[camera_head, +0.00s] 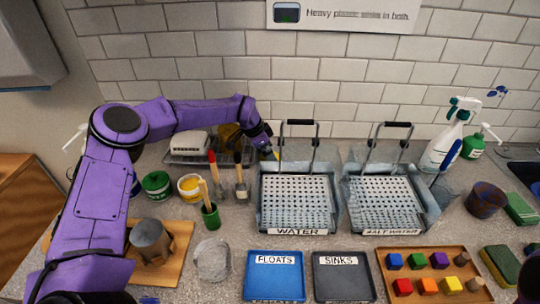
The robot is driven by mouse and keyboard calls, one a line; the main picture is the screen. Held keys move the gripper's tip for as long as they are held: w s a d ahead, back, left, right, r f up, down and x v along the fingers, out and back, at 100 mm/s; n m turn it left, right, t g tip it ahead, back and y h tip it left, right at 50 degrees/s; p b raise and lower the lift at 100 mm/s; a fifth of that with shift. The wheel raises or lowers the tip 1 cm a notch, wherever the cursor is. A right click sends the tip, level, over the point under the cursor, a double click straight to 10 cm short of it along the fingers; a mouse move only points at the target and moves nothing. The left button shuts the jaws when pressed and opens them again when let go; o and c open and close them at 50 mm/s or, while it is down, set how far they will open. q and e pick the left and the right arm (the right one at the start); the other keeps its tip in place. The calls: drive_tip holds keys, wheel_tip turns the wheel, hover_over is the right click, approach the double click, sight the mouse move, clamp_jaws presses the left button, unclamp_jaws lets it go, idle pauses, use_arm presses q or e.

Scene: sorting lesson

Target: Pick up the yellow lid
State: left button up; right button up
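My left arm reaches across the back of the counter. Its gripper (270,150) is at the back left corner of the water tank, pointing down and right. A small yellow patch (276,154) shows right at its fingertips; it may be the edge of the yellow lid, but it is too small to tell whether it is held. My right gripper is out of view; only a dark purple part of that arm shows at the lower right edge.
The water tank (265,222) and salt water tank (357,222) hold perforated baskets with upright handles. Blue floats tray (274,283) and dark sinks tray (342,285) lie in front. A wooden tray (440,253) holds several blocks. A green pot (157,185) and brushes stand left.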

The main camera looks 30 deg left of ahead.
use_arm(q)
drive_tip(key=shift+w+f, duration=0.1)
drive_tip(key=shift+f, duration=0.15)
drive_tip(key=c, duration=1)
drive_tip(key=shift+o, duration=0.2)
drive_tip(key=shift+r, duration=0.1)
